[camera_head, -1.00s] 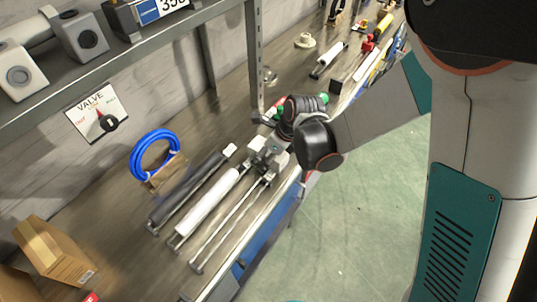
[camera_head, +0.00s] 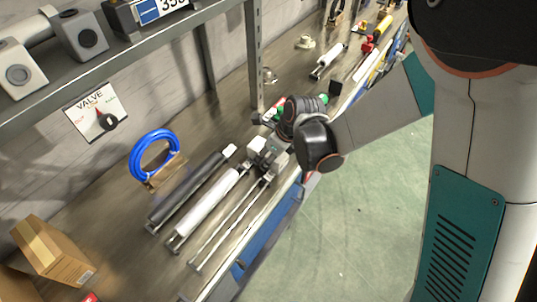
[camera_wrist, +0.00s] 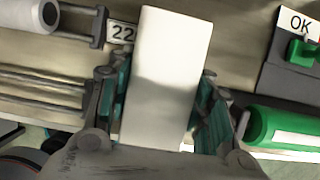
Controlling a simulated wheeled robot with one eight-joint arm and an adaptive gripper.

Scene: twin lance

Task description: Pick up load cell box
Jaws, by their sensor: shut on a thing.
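The load cell box appears to be the plain white block (camera_wrist: 165,70) that stands between my gripper's fingers in the wrist view. In the head view it is a small white block (camera_head: 257,146) by the ends of the cylinders. My gripper (camera_wrist: 158,105) is shut on it, with a green-padded finger pressed at each side. In the head view my gripper (camera_head: 268,158) is partly hidden by my wrist. Whether the box touches the bench is hard to tell.
A black cylinder (camera_head: 188,189), a white cylinder (camera_head: 207,208) and thin rods lie left of my gripper. A green cylinder (camera_wrist: 285,130) and an OK sign (camera_wrist: 298,22) are close at its right in the wrist view. A shelf post (camera_head: 254,60) stands behind.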

